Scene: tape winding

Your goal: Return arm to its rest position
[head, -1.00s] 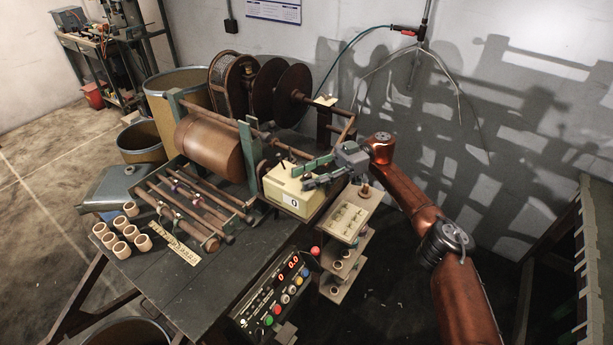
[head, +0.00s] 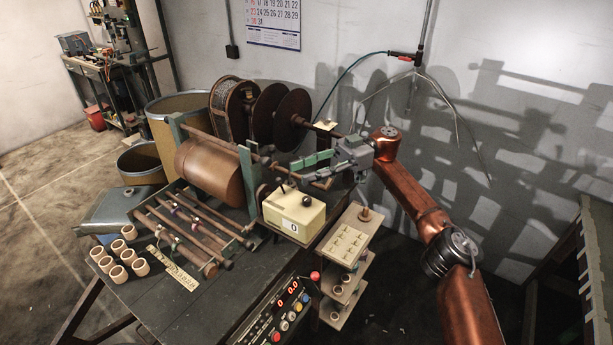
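My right arm (head: 410,195) is copper-coloured and comes in from the lower right, bending at its elbow near the wall. My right gripper (head: 308,168) is raised above and behind the cream box (head: 295,214) with the "0" counter, pointing left. Its green fingers look spread apart, with nothing visible between them. It is close to the winding machine's shaft and crank; I cannot tell whether it touches them. My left gripper is not in view.
The winding machine with its brown drum (head: 209,170) stands on the dark table (head: 190,308). Several cores (head: 128,232) lie at the left. A tiered shelf (head: 350,240) stands right of the box. A control panel (head: 275,318) is in front. Floor is free beyond the shelf.

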